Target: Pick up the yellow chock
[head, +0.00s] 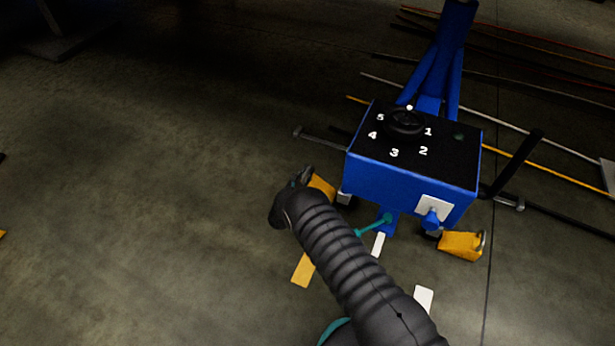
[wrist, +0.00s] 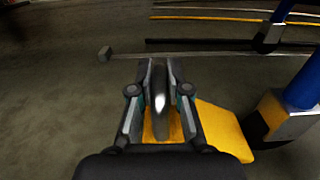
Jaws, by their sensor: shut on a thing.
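A yellow chock (head: 321,187) sits on the floor at the left front of the blue stand, partly hidden by my arm in the head view. In the wrist view its yellow body (wrist: 222,132) shows below and to the right of my gripper (wrist: 158,75). The gripper's two fingers are closed around a grey upright handle (wrist: 160,100) of this chock. In the head view my gripper (head: 301,178) is at the chock's left side, mostly hidden by my wrist. A second yellow chock (head: 461,245), with a metal handle, lies at the stand's right front.
The blue stand (head: 408,184) has a black numbered top with a knob (head: 405,122) and a blue post behind. A wheel-like foot stands close beside the held chock.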

